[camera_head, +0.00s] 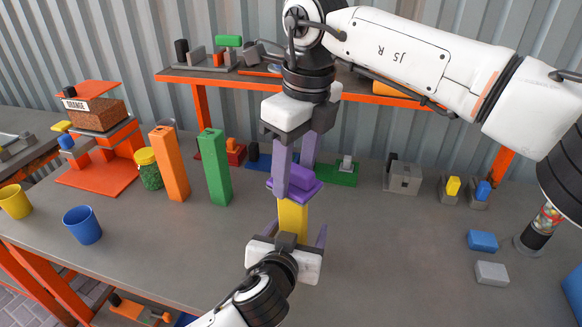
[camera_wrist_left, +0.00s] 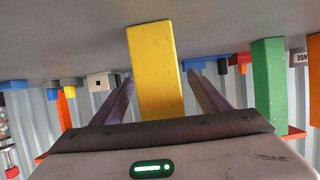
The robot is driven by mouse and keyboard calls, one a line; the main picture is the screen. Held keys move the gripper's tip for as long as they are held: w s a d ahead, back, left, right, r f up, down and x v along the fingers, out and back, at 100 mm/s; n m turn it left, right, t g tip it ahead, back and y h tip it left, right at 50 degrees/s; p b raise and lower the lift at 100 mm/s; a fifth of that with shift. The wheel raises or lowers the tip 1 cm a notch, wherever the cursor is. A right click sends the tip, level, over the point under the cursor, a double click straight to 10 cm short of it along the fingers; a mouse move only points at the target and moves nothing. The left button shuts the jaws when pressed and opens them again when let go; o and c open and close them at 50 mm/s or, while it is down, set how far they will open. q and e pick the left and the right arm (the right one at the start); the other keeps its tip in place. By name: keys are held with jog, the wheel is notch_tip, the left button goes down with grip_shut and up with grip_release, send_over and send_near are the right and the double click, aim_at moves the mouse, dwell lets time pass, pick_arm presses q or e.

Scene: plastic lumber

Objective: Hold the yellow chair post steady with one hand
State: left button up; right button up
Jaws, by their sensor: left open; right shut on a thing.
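The yellow chair post (camera_head: 292,217) stands upright on the workbench in the middle of the head view. My left gripper (camera_head: 297,235) comes in low from the front, with its purple fingers open on either side of the post. In the left wrist view the post (camera_wrist_left: 157,70) rises between the two open fingers, with gaps visible on both sides. My right gripper (camera_head: 294,178) points down from above and is shut on a purple block (camera_head: 308,188) at the post's top. Whether the block rests on the post is hard to tell.
An orange post (camera_head: 170,165) and a green post (camera_head: 214,168) stand to the left. A blue cup (camera_head: 82,226) is near the front edge. Blue and grey blocks (camera_head: 491,273) lie at right. A shelf with orange edging (camera_head: 240,83) runs behind.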

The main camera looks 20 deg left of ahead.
aim_at(306, 169)
jog(key=shift+d+r, duration=0.1)
jog(key=shift+d, duration=1.1)
jog(key=shift+a+r, duration=0.1)
jog(key=shift+r, duration=3.9)
jog(key=shift+a+f, duration=0.2)
